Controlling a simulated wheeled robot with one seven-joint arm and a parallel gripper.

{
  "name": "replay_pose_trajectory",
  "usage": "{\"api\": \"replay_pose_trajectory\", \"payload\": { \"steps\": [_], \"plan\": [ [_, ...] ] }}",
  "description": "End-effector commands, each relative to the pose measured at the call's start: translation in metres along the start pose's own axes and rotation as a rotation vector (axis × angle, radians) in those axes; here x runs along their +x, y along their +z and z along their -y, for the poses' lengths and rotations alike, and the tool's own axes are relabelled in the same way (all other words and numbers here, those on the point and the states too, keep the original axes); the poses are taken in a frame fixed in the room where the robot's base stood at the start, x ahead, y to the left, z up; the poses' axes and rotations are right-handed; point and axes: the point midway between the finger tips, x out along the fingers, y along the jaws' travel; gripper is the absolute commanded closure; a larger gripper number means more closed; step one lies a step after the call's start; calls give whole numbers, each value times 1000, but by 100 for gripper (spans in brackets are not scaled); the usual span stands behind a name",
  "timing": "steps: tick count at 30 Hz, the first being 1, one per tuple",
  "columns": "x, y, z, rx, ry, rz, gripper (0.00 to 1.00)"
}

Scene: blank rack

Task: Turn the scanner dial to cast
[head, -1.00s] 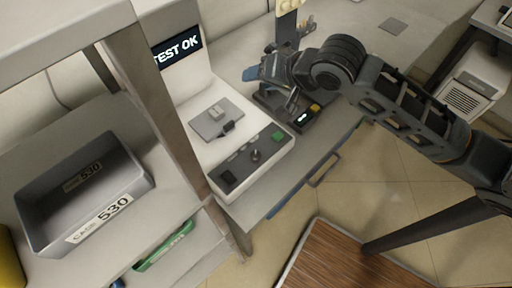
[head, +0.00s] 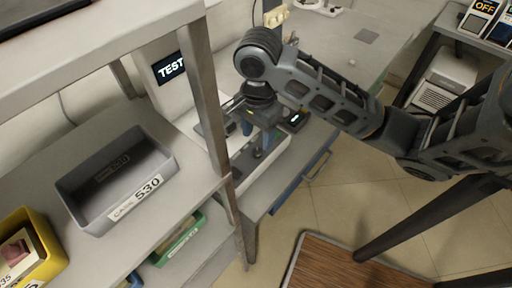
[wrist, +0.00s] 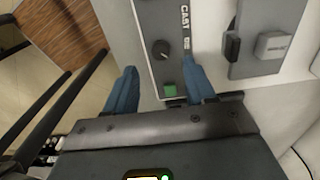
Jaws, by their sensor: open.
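The scanner (head: 165,98) is a white machine with a screen (head: 171,68) reading "TEST", its right part cut off by the rack post. In the wrist view its dark control panel (wrist: 150,20) carries a black round dial (wrist: 162,49), a green button (wrist: 169,90) and the word "CAST" (wrist: 185,16) beside the dial. Which way the dial points is hard to tell. My gripper (wrist: 160,66) is open above the panel, its blue fingers on either side of the dial and button, not closed on the dial. In the head view my gripper (head: 258,136) covers much of the panel.
A rack post (head: 205,110) stands close left of my gripper. A grey bin (head: 140,205) marked 530 and a yellow bin (head: 50,262) sit on the shelf. A small dark device (head: 296,121) lies right of my gripper. The wrist view shows a grey plate (wrist: 250,65) beside the panel.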

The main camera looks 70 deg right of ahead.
Motion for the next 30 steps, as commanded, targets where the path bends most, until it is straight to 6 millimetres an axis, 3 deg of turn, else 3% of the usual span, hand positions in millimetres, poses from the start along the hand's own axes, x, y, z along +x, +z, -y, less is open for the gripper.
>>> {"api": "replay_pose_trajectory", "payload": {
  "steps": [6, 12, 23, 30],
  "plan": [
    [34, -1, -1, -2, 3, -4, 45],
    [53, 0, 0, -3, 0, -2, 45],
    [58, 0, 0, -2, -2, -1, 45],
    [58, 0, 0, -2, -2, -1, 68]
  ]
}}
